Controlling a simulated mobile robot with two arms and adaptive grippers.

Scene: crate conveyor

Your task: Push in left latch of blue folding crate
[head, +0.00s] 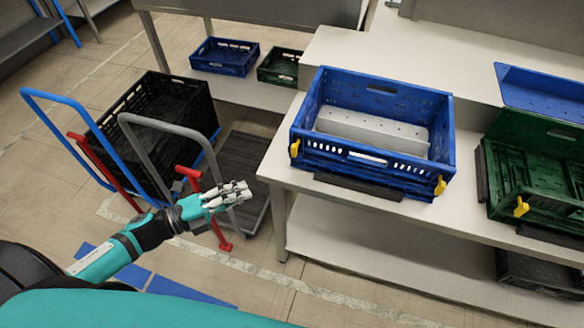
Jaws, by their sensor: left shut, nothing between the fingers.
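The blue folding crate (441,108) stands upright with its walls up on the white table, right of centre in the head view. Its left yellow latch (294,148) is at the front left corner, and its right yellow latch (440,186) is at the front right corner. My left gripper (247,191) is shut and empty. It is left of the table and apart from the crate, lower in the picture than the left latch. My right gripper is not in view.
A green crate (518,168) with a yellow latch is at the right on the table (275,170). A black crate (150,100) sits among trolleys with blue (62,136) and grey handles (165,126), close to my left arm. Small blue (224,68) and green crates (279,78) lie behind.

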